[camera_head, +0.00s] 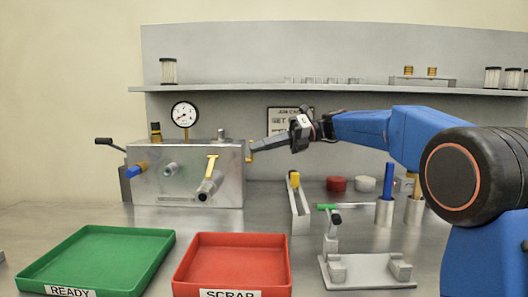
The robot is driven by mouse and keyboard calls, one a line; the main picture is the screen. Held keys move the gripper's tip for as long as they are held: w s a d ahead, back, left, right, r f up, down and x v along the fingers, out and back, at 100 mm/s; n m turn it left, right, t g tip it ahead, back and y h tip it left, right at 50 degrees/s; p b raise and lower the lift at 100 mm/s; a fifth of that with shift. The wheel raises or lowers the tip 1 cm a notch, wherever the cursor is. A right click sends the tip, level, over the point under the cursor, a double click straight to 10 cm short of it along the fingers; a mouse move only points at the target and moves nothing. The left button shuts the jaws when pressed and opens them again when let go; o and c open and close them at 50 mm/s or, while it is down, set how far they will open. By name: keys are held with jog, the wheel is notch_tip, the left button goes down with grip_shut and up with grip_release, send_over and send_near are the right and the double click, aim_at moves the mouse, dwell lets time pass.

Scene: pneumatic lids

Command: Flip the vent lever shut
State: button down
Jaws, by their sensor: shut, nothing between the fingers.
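A metal box (190,180) with fittings stands at the back left of the bench. A small yellow piece (249,154) shows at the box's right side. A black-knobbed lever (108,142) sticks out at its left. I cannot tell for sure which of these is the vent lever. My gripper (252,147) is shut and empty, reaching in from the right. Its tips are at the box's right side by the small yellow piece; whether they touch it I cannot tell.
A round gauge (184,114) stands on top of the box. A green tray (100,255) and a red tray (232,264) lie in front. A metal stand (366,271) and a rack (299,204) are to the right. A shelf (340,90) runs above.

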jog(key=shift+w+d, duration=0.1)
jog(key=v, duration=1.1)
jog(key=shift+d, duration=0.35)
jog(key=shift+r, duration=0.15)
